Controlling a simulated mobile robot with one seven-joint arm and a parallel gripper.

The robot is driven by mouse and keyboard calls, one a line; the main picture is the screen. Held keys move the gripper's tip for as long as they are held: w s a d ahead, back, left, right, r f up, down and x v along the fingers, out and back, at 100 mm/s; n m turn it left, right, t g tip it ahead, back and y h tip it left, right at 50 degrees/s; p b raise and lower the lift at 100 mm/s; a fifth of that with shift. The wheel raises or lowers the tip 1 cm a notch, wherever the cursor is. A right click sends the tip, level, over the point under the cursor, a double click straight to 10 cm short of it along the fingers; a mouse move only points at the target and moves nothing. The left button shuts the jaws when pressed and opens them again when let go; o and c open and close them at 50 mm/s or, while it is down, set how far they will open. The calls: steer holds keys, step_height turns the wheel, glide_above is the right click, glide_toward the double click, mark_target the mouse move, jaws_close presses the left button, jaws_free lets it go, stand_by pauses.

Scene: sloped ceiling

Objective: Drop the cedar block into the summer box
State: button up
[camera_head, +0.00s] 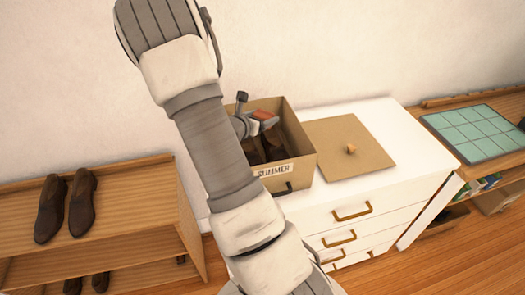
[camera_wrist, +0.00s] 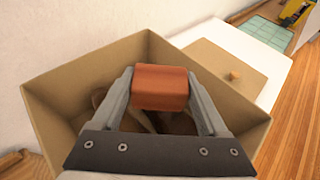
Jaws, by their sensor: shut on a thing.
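The cedar block (camera_wrist: 161,87) is a small reddish-brown block held between the two fingers of my gripper (camera_wrist: 160,95). In the head view the block (camera_head: 262,115) and my gripper (camera_head: 257,124) show over the open summer box (camera_head: 299,151), partly behind my arm. The box is brown, with a "SUMMER" label on its front, and stands on a white chest of drawers. In the wrist view the box's walls (camera_wrist: 75,80) surround the block on the sides in view. Brown shoes (camera_wrist: 165,122) lie in the box below the block, partly hidden by it and my gripper.
The box's flat lid with a knob (camera_head: 346,145) lies on the white chest (camera_head: 390,120) right of the box. A wooden shoe rack (camera_head: 130,205) with brown shoes (camera_head: 66,207) stands at left. A bench with a green gridded mat (camera_head: 478,132) is at right.

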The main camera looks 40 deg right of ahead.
steer(key=shift+f+b, duration=0.75)
steer(key=shift+f, duration=1.1)
steer(key=o, duration=1.2)
steer(key=shift+o, duration=0.2)
steer(key=shift+r, duration=0.1)
steer(key=v, duration=1.7)
steer(key=shift+a+b, duration=0.25)
steer(key=shift+b, duration=0.15)
steer(key=shift+s, duration=0.15)
